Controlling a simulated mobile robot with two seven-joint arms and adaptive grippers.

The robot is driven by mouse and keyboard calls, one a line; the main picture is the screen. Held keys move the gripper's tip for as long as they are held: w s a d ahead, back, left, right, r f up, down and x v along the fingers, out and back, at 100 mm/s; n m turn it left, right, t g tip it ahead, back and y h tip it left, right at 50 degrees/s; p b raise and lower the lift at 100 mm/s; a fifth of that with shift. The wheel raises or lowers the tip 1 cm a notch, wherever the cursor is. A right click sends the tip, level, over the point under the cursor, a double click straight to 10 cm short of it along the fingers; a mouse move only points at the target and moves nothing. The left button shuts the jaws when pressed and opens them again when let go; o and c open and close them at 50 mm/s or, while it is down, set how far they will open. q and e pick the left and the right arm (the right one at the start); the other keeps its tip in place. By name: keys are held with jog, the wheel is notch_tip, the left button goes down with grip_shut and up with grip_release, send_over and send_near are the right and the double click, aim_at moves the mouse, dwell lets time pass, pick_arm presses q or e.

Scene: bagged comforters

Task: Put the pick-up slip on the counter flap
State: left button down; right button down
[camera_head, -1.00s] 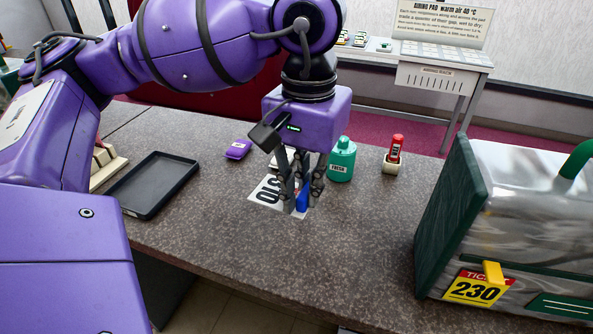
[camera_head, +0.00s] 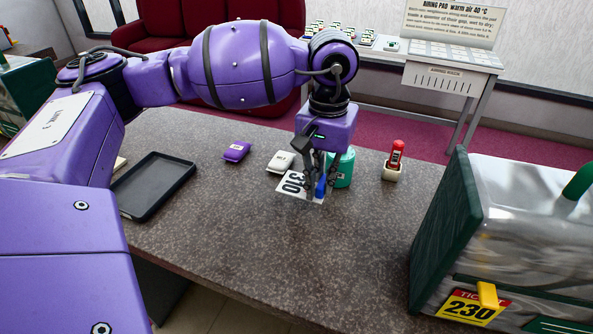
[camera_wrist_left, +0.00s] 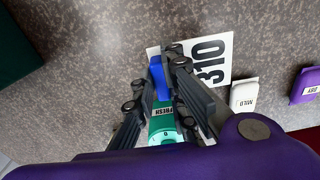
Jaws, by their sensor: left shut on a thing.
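The pick-up slip (camera_head: 293,184) is a white card with a black 310 on it, near the middle of the counter in the head view. It also shows in the left wrist view (camera_wrist_left: 211,62). A blue piece (camera_head: 320,187) stands at its edge. My left gripper (camera_head: 318,192) is shut on this blue piece of the slip, and the fingers hide part of it. I cannot tell whether the card touches the counter. The grey speckled counter (camera_head: 260,245) lies below; I cannot tell which part is the flap. My right gripper is not in view.
A teal bottle (camera_head: 344,170) is close behind the gripper. White (camera_head: 281,162) and purple (camera_head: 236,151) packets lie to the left, then a black tray (camera_head: 152,186). A red-capped item (camera_head: 393,160) and a bagged comforter (camera_head: 500,235) are right. The front middle counter is clear.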

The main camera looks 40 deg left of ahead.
aim_at(322, 205)
pick_arm(q)
jog(key=shift+w+a+f, duration=0.15)
jog(key=shift+w+f, duration=0.45)
jog(key=shift+f, duration=0.25)
jog(key=f, duration=0.3)
jog(key=shift+w+f, duration=0.25)
jog(key=shift+f, duration=0.1)
jog(key=shift+f, duration=0.15)
jog(key=c, duration=1.8)
grip_release()
jog(key=shift+o, duration=0.2)
